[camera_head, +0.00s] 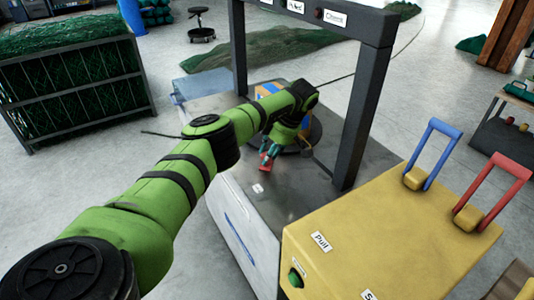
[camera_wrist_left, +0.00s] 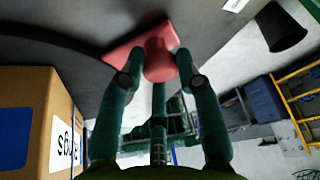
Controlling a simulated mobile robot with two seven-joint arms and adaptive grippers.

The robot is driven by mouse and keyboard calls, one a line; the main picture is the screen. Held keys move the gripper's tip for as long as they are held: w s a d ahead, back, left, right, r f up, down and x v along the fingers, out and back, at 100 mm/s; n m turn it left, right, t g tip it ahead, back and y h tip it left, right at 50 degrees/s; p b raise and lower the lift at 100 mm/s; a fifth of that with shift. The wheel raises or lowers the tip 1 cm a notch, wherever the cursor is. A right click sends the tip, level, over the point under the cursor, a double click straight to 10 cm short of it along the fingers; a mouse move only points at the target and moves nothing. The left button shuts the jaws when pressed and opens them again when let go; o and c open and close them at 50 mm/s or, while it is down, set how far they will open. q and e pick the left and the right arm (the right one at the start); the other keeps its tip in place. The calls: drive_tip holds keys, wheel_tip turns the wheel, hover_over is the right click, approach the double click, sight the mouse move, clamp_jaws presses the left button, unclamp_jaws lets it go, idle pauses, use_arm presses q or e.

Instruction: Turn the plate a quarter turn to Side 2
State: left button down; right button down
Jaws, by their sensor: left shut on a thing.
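The plate (camera_head: 316,130) is a dark round disc on the grey top of a white stand, largely hidden behind my left arm. A red knob on a flat red base (camera_wrist_left: 130,48) sits at the edge of the dark plate (camera_wrist_left: 80,58) in the left wrist view. My left gripper (camera_head: 270,152) is shut on the red knob (camera_wrist_left: 160,60), its green fingers on either side. A cardboard box (camera_head: 268,90) with a blue panel stands on the plate; its printed label is partly cut off in the left wrist view (camera_wrist_left: 62,140). My right gripper is out of view.
A dark gate frame (camera_head: 368,112) rises over the stand (camera_head: 290,180). A yellow cabinet (camera_head: 385,225) with a green button (camera_head: 296,277), a blue handle (camera_head: 440,150) and a red handle (camera_head: 497,185) stands at front right. A net-filled crate (camera_head: 75,95) is at left.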

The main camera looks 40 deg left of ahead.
use_arm(q)
drive_tip(key=shift+w+r, duration=0.2)
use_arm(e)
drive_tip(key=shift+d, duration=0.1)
use_arm(q)
drive_tip(key=c, duration=0.9)
unclamp_jaws()
drive_tip(key=shift+o, duration=0.2)
drive_tip(key=shift+d, duration=0.15)
drive_tip(key=shift+s+f, duration=0.1)
drive_tip(key=v, duration=1.2)
